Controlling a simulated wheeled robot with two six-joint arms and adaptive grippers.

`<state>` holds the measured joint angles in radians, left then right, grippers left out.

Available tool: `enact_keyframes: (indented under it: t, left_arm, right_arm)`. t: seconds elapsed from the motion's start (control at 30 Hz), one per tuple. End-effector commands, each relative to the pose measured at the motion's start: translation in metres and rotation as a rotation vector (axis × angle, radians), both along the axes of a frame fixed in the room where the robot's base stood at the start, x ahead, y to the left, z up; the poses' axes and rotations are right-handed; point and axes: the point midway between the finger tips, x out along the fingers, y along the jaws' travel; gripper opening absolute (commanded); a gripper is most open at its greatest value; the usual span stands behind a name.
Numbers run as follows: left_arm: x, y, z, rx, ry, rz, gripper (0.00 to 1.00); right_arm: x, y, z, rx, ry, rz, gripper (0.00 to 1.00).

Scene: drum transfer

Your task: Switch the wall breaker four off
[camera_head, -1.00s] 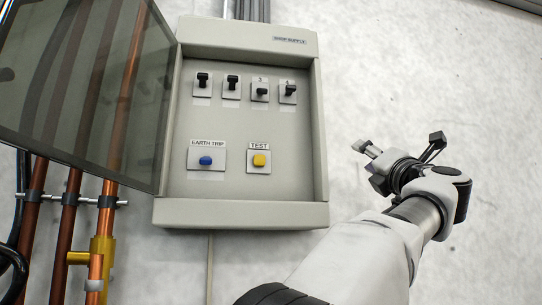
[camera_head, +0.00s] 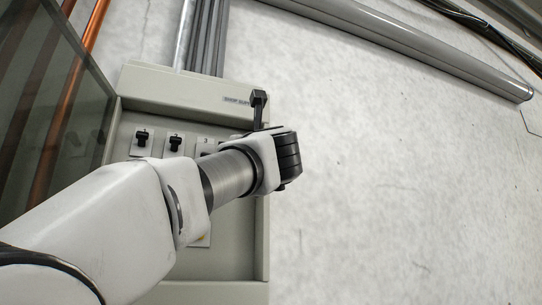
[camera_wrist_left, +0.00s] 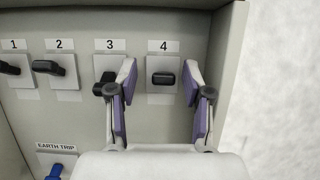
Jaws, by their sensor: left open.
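Breaker four (camera_wrist_left: 163,78) is a black switch on a pale plate, under its label 4, in the left wrist view. My left gripper (camera_wrist_left: 160,72) is open, with its purple-padded fingers on either side of breaker four. I see no clear contact with the lever. I cannot tell whether the lever is up or down. In the head view my left wrist and gripper cover breaker four, and one dark finger part shows above the wrist. My right gripper is not in view.
Breaker three (camera_wrist_left: 107,83) is partly covered by my left finger. Breaker two (camera_wrist_left: 48,67) and breaker one (camera_wrist_left: 9,68) lie further left. The blue earth trip button (camera_wrist_left: 54,171) is lower left. The panel box (camera_head: 180,84) has an open glass door (camera_head: 60,90) on its left.

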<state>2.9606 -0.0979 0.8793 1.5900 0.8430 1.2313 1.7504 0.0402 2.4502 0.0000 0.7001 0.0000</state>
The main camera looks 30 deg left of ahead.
Motion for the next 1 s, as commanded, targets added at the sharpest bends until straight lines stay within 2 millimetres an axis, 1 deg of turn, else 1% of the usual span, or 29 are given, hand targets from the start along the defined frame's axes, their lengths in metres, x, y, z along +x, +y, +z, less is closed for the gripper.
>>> enact_keyframes:
  t: [0.2, 0.23, 0.27, 0.3, 0.33, 0.37, 1.0]
  left_arm:
    - [0.0009, 0.0003, -0.0015, 0.001, 0.001, 0.0, 0.5]
    - [0.0009, 0.0003, -0.0016, 0.001, 0.001, 0.0, 0.43]
    - [0.001, 0.0002, -0.0016, 0.001, 0.001, 0.001, 0.32]
    - [0.0009, 0.0002, -0.0015, 0.001, 0.001, 0.001, 0.18]
    - [0.0009, 0.0002, -0.0015, 0.001, 0.001, 0.001, 0.07]
    - [0.001, 0.0001, -0.0015, 0.001, 0.002, 0.0, 0.0]
    - [0.0006, -0.0001, -0.001, 0.002, 0.001, 0.001, 0.0]
  right_arm:
    - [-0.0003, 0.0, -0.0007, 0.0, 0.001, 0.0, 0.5]
    - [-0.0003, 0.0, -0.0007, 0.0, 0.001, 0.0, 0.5]
    - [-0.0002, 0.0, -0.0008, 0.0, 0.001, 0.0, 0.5]
    - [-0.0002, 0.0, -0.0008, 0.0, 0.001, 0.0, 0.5]
    - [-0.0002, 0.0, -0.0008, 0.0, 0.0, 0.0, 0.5]
    - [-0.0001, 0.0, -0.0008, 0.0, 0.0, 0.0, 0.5]
    - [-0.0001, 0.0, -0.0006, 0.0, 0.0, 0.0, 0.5]
